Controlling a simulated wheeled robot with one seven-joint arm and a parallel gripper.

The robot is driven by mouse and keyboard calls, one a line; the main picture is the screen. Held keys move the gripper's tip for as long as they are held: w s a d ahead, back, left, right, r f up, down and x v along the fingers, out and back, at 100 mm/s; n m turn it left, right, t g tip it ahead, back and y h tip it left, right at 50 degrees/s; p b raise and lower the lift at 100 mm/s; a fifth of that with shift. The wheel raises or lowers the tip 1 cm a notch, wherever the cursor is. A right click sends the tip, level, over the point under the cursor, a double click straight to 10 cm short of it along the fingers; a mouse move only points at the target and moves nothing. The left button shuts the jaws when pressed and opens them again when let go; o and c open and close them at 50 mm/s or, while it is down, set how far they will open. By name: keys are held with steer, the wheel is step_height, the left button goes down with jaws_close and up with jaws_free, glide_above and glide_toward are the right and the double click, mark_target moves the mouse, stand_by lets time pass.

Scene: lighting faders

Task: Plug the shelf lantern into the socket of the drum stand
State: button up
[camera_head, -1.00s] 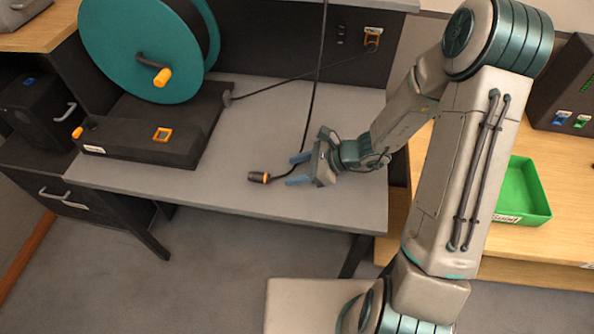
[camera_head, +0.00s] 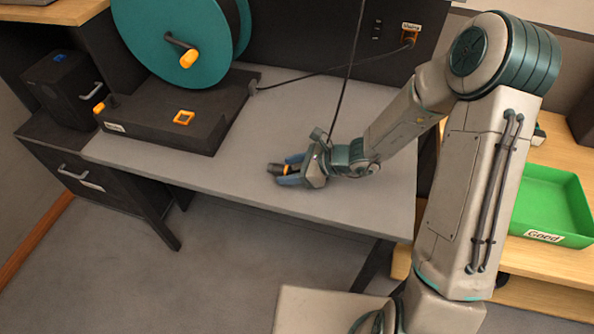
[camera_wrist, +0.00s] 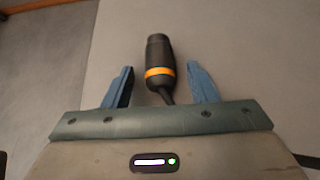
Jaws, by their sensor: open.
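The plug of the lantern's cord (camera_wrist: 160,60) is black with an orange band and lies on the grey desk. In the head view the plug (camera_head: 274,168) shows at my gripper's tips. My gripper (camera_wrist: 159,85) is open, with one blue finger on each side of the plug and a gap on both sides. In the head view my gripper (camera_head: 286,172) is low over the desk. The drum stand (camera_head: 160,125) has a teal drum (camera_head: 165,35) and an orange-framed socket (camera_head: 184,117) on its dark base. The lantern itself is not in view; a dark cord (camera_head: 347,85) rises out of the picture.
The grey desk (camera_head: 225,170) is clear between the plug and the drum stand. A second cable runs from the stand to an orange wall outlet (camera_head: 409,38). A green tray (camera_head: 550,205) stands on the wooden table at right. A black box (camera_head: 70,90) is at left.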

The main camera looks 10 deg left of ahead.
mark_target(291, 168)
steer(key=c, duration=1)
steer(key=shift+o, duration=0.2)
steer(key=shift+r+p, duration=1.9)
steer(key=shift+r, duration=0.65)
